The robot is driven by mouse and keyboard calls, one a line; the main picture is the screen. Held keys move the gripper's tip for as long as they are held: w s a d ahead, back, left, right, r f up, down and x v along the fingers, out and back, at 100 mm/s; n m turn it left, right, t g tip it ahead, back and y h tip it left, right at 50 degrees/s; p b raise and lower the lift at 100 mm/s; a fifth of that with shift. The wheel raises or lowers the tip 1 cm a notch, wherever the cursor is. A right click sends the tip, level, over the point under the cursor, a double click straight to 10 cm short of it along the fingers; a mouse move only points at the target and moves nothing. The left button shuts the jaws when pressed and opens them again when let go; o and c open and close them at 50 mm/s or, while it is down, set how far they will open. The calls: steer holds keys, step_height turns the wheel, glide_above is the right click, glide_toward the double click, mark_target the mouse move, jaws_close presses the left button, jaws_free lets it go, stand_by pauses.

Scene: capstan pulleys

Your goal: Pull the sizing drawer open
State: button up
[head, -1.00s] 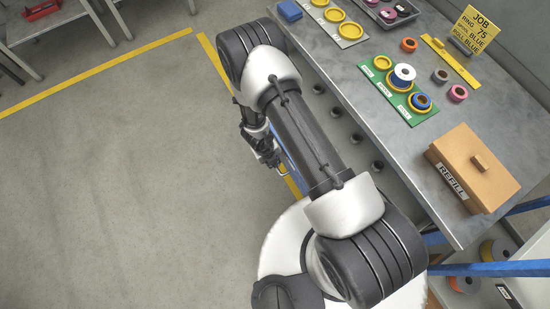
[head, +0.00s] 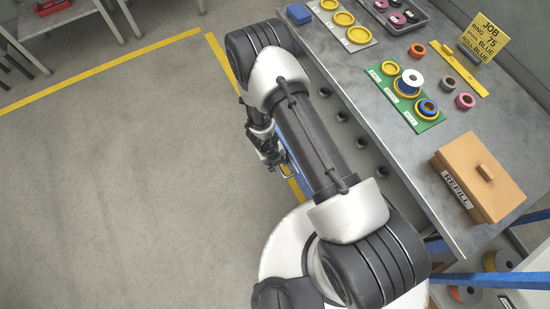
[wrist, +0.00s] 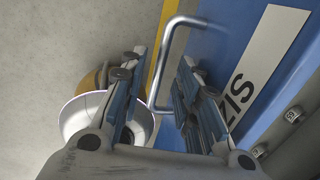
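The sizing drawer has a blue front (wrist: 225,35) with a white label (wrist: 262,65), partly cut off, reading "SIZ". Its bent metal handle (wrist: 160,70) stands out from the front. In the wrist view my gripper (wrist: 160,85) is open, with the handle bar between its two fingers and a visible gap beside it. In the head view my gripper (head: 270,155) hangs beside the bench's front, and only a blue sliver of the drawer (head: 295,170) shows behind my arm. How far the drawer stands out cannot be told.
The grey bench (head: 405,165) holds a REFILL box (head: 478,178), a green board (head: 408,95) with rings and spools, and a yellow job sign (head: 484,38). Blue bench frame bars (head: 490,279) are at lower right. Open floor (head: 120,180) lies left of my arm.

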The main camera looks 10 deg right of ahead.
step_height(320, 180, up, 11)
steer(key=a, duration=0.2)
steer(key=shift+s+r, duration=0.2)
steer(key=shift+s, duration=0.15)
stand_by(0.4)
steer(key=w+a+r+n+t+y, duration=0.2)
steer(key=w+a+r+n, duration=0.15)
steer(key=r, duration=0.55)
steer(key=w+a+r+n+t+y, duration=0.1)
steer(key=w+a+r+n+y, duration=0.1)
steer(key=w+r+n, duration=0.5)
steer(key=s+r+n+t+y, duration=0.1)
steer(key=s+r+n, duration=0.2)
steer(key=r, duration=0.5)
steer(key=s+r+n+y, duration=0.2)
steer(key=r+n, duration=0.1)
steer(key=r, duration=0.4)
steer(key=s+d+r+n, duration=0.4)
steer(key=s+r+n, duration=0.4)
steer(key=s, duration=0.1)
steer(key=s+d+r+n+h, duration=0.3)
steer(key=s+d+n+h, duration=0.2)
steer(key=s+d, duration=0.6)
steer(key=s+n, duration=0.1)
steer(key=n, duration=0.1)
steer(key=shift+d+n, duration=0.15)
steer(key=shift+n, duration=0.2)
